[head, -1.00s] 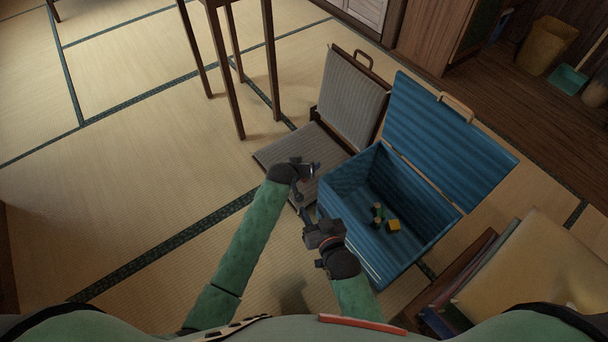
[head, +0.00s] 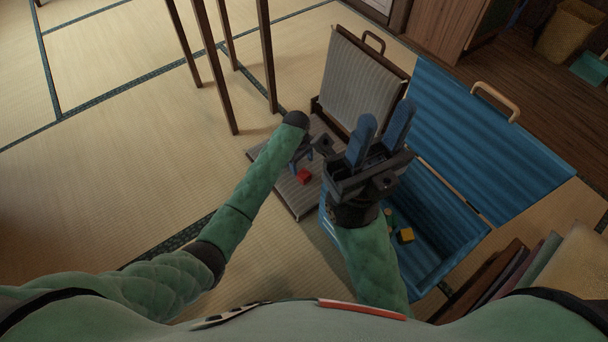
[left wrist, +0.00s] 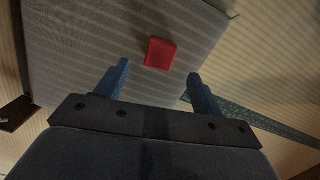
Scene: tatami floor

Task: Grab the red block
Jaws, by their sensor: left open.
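The fingers are open, empty and apart from the block. In the head view my left gripper (head: 304,152) is just above the block in the picture. My right gripper (head: 379,138) is raised in front of the blue box, its two blue fingers pointing up and apart with nothing between them.
The open blue box (head: 447,232) holds a yellow block (head: 405,235) and a green piece, partly hidden by my right arm. Its lid (head: 489,126) leans back. Folders or boards (head: 520,265) stand at the right. Wooden table legs (head: 218,70) stand behind. Tatami at left is clear.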

